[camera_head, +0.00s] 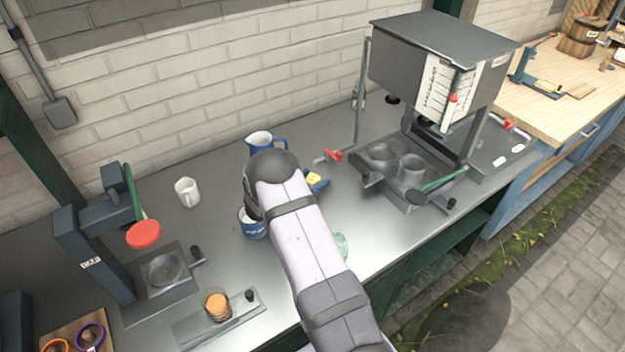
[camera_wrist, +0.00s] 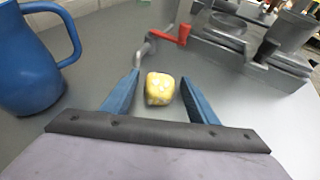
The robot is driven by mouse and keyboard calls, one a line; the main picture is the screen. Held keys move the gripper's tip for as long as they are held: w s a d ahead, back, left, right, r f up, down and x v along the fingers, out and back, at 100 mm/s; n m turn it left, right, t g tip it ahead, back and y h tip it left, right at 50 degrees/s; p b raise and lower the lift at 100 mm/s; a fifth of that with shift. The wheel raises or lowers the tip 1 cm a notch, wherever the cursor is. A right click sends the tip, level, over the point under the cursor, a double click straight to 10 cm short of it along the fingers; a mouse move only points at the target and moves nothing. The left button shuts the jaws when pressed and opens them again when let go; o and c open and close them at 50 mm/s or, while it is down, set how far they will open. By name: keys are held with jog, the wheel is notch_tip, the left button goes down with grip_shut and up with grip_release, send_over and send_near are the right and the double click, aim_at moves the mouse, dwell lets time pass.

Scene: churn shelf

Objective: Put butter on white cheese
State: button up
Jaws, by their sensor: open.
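A small yellow block with pale spots (camera_wrist: 160,90), which looks like the butter, sits on the grey metal counter. My gripper (camera_wrist: 160,76) is open, with one blue finger on each side of the block and a gap showing on both sides. In the head view the yellow block (camera_head: 314,177) shows just right of my arm's end, with a blue finger of my gripper (camera_head: 319,186) beside it.
A blue mug (camera_wrist: 30,60) stands close left of my gripper; another blue mug (camera_head: 253,223) is left of my arm. A red-handled crank (camera_head: 331,156) and grey press (camera_head: 411,170) stand right. A pale green item (camera_head: 340,243) is partly hidden.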

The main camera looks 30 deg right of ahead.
jog(key=shift+r, duration=0.2)
jog(key=v, duration=0.3)
jog(key=shift+w+f+b, duration=0.1)
jog(key=shift+b, duration=0.3)
notch_tip(320, 180, up, 5)
jog(key=shift+r+b, duration=0.2)
jog(key=shift+b, duration=0.6)
jog(key=shift+o, duration=0.5)
jog(key=shift+r, duration=0.9)
jog(key=shift+b, duration=0.45)
jog(key=shift+f+p, duration=0.65)
jog(key=shift+f, duration=1.2)
jog(key=shift+f, duration=0.1)
